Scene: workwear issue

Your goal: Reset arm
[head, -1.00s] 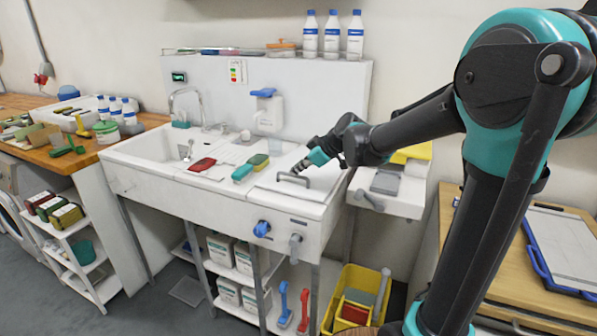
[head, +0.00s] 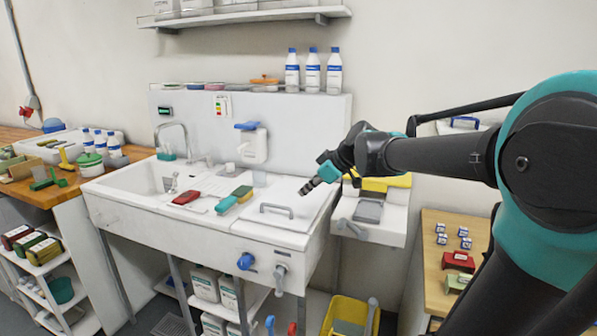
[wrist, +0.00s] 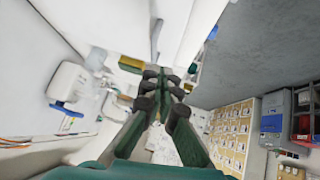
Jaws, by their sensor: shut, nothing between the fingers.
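My gripper (head: 308,187) is shut and empty. In the head view it hangs in the air above the right end of the sink unit, up and to the right of the grey handle (head: 276,210) on the white lid (head: 298,199). My arm reaches in from the right, its forearm roughly level. In the wrist view the gripper (wrist: 165,82) shows its dark finger pads close together, with no object between them.
A soap dispenser (head: 253,144) hangs on the splashback. White bottles (head: 313,71) stand on the ledge. A wooden table (head: 432,240) with small boxes is at right.

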